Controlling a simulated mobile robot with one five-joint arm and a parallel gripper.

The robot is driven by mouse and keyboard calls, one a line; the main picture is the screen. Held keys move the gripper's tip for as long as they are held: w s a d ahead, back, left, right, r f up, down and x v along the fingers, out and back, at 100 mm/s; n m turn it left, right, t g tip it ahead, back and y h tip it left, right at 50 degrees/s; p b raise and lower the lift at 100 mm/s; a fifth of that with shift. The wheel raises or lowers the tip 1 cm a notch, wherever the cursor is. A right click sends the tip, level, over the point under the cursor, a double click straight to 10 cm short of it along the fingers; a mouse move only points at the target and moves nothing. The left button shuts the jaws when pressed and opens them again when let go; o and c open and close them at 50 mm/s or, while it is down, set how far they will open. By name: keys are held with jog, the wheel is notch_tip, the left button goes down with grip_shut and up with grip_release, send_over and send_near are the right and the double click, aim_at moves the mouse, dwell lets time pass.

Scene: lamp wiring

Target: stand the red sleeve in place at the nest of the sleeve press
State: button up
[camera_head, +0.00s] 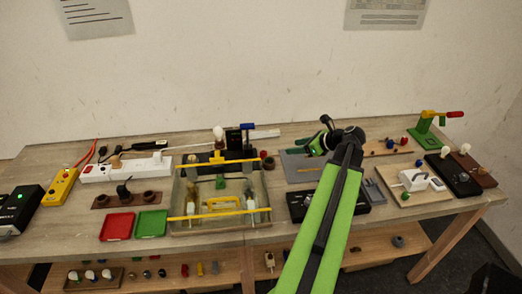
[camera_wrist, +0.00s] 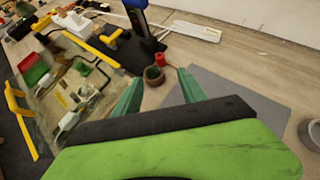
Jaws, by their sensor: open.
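A small red piece (camera_wrist: 160,59), which looks like the red sleeve, stands just behind a round brown cup (camera_wrist: 154,76) in the wrist view. It also shows small in the head view (camera_head: 263,154). My gripper (camera_wrist: 160,80) is open and empty, its green fingers apart with the cup in the gap between them in the picture. In the head view my gripper (camera_head: 299,144) hangs over the grey mat, right of the red piece. A green stand with a yellow lever and red handle (camera_head: 430,124), possibly the sleeve press, is at the far right. I cannot make out its nest.
A grey mat (camera_head: 300,172) lies under my gripper. A blue-topped post (camera_wrist: 138,20) stands close behind the red piece. Left is a clear tray with yellow bars (camera_head: 180,190), then red (camera_head: 117,227) and green (camera_head: 150,224) trays. A white power strip (camera_head: 125,170) lies farther left.

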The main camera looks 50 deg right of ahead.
jog(key=b, duration=0.7)
send_near(265, 152)
jog(key=x, duration=0.3)
jog(key=shift+w+f, duration=0.15)
jog(key=shift+w, duration=0.4)
jog(key=b+x, duration=0.3)
jog(key=x, duration=0.2)
jog(key=shift+f, duration=0.15)
jog(key=shift+c, duration=0.4)
grip_shut()
